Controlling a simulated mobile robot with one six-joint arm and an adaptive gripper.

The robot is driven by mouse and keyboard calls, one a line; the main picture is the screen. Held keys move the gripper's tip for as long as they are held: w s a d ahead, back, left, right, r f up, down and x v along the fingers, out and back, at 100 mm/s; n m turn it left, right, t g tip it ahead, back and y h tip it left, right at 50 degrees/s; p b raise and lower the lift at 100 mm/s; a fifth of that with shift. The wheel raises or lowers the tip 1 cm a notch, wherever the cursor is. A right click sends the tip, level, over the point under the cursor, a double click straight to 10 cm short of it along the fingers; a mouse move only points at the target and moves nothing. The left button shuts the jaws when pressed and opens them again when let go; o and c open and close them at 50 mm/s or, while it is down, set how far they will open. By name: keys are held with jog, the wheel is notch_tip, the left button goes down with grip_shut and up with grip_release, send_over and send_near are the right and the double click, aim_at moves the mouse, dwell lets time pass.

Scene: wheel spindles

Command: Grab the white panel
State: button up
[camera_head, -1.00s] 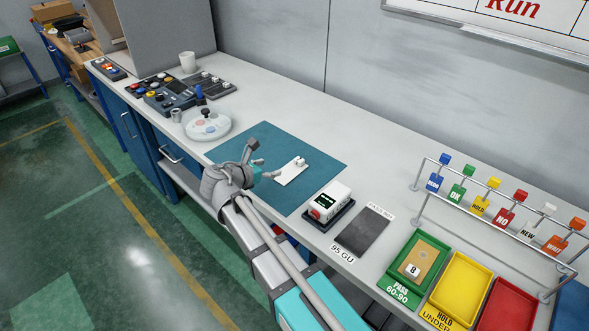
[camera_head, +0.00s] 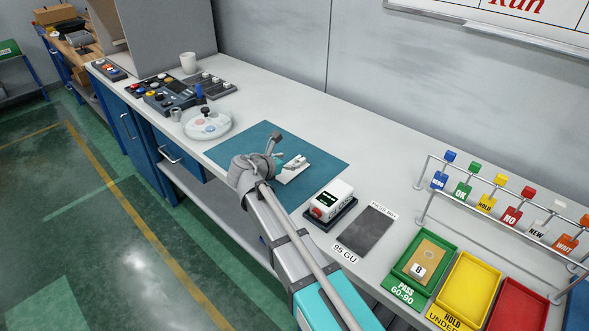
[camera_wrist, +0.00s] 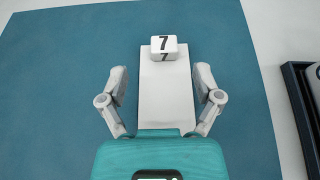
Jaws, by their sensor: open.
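The white panel (camera_wrist: 165,95) lies flat on the teal mat (camera_wrist: 60,60) and carries a small white block (camera_wrist: 163,47) marked 7 at its far end. In the head view the panel (camera_head: 288,175) shows only in part behind my gripper. My gripper (camera_wrist: 162,82) is open in the wrist view, with one finger on each side of the panel and a gap of mat showing on both sides. Its near end is hidden under my gripper's teal body. In the head view my gripper (camera_head: 279,163) is over the mat, close to the panel.
A white and black device (camera_head: 331,202) stands in a dark tray right of the mat. Beyond it are a dark grey plate (camera_head: 366,230) and green (camera_head: 440,247), yellow and red trays. A round white holder (camera_head: 207,126) stands left of the mat.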

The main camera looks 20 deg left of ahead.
aim_at(299, 159)
jog(key=shift+w, duration=0.1)
jog(key=shift+d+b+x, duration=0.15)
jog(key=shift+b+x, duration=0.35)
jog(key=shift+x, duration=0.75)
jog(key=shift+d+b+x, duration=0.1)
jog(key=shift+b+x, duration=0.4)
jog(key=shift+x, duration=0.75)
grip_shut()
